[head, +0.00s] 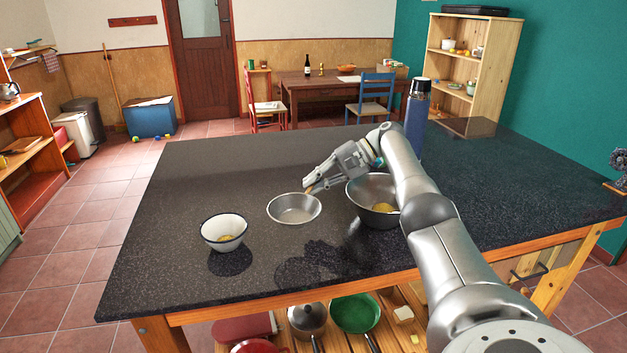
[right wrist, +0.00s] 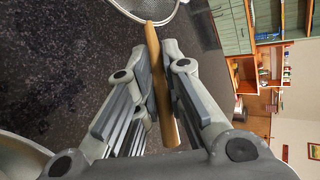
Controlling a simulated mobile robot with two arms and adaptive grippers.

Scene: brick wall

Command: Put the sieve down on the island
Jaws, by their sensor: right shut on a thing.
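The sieve (head: 294,209) is a round, shallow, grey metal mesh bowl with a wooden handle. It is over the middle of the dark speckled island top (head: 190,170); I cannot tell whether it touches the surface. My right gripper (head: 309,185) is shut on the sieve's handle, from the handle side. In the right wrist view the wooden handle (right wrist: 158,85) runs between the fingers, and part of the mesh bowl (right wrist: 150,10) shows at the top edge. My left gripper is not in view.
A white enamel bowl (head: 223,229) with yellow contents stands left of the sieve. A steel bowl (head: 362,208) with something yellow inside stands just right of it. A blue flask (head: 416,120) stands behind my right arm. The island's left and back areas are clear.

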